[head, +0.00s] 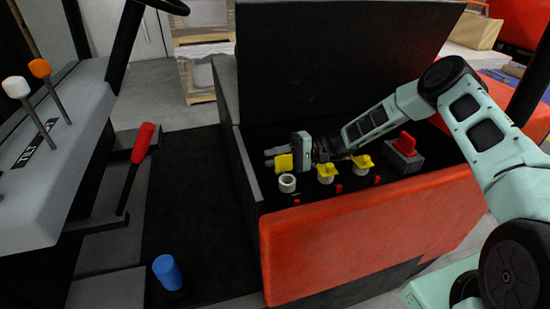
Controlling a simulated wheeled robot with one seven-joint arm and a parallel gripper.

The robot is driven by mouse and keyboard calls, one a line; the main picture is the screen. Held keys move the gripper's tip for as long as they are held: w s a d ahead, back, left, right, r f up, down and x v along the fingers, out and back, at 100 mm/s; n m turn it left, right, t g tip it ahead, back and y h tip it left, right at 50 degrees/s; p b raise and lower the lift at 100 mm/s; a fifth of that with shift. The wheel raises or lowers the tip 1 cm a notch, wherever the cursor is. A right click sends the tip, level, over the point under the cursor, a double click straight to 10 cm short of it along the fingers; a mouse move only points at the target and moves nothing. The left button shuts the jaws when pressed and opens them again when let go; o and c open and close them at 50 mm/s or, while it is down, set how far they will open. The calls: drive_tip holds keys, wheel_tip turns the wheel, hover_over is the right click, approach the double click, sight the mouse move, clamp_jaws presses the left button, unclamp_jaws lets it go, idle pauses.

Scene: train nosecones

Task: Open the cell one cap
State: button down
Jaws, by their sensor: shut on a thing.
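A battery bay (247,140) stands open with its dark lid (340,55) raised. Inside it, a white round cell neck (287,184) at the left shows an open top with no cap on it. My gripper (275,157) is shut on a yellow cap (284,163), just above and behind that neck and apart from it. Two other white necks to the right carry yellow caps, the middle cap (326,170) and the right cap (362,161). My fingers partly blend with the cap, so the exact grip is hard to see.
A grey block with a red knob (404,143) sits at the bay's right. Small red pieces (338,188) lie between the necks. The bay's red front wall (370,235) stands before them.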

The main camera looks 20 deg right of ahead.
drive_tip(key=c, duration=1.3)
unclamp_jaws()
drive_tip(key=shift+d, duration=0.15)
drive_tip(key=d+b, duration=0.3)
drive_tip(key=d, duration=0.8)
drive_tip(key=shift+d, duration=0.4)
